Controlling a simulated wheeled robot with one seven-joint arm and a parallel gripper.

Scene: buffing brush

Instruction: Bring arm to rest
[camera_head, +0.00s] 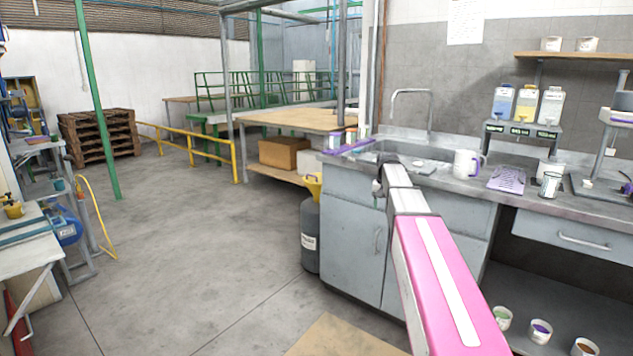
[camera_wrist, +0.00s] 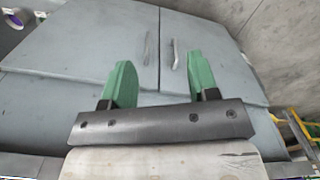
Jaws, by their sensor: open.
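My gripper shows in the wrist view (camera_wrist: 160,85), with two green fingers spread well apart and nothing between them. Behind the fingers are the grey cabinet doors (camera_wrist: 110,50) with their handles. In the head view my pink and grey arm reaches forward from the lower right toward the grey sink cabinet (camera_head: 350,235). The arm's far end is in front of the cabinet's upper part, near the counter edge. The fingers cannot be made out in the head view.
The counter holds a white mug (camera_head: 466,163), a purple mat (camera_head: 507,179) and a sink (camera_head: 415,152). A grey cylinder (camera_head: 311,240) stands left of the cabinet. Several cups sit below the counter at lower right. Open concrete floor (camera_head: 190,250) lies to the left.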

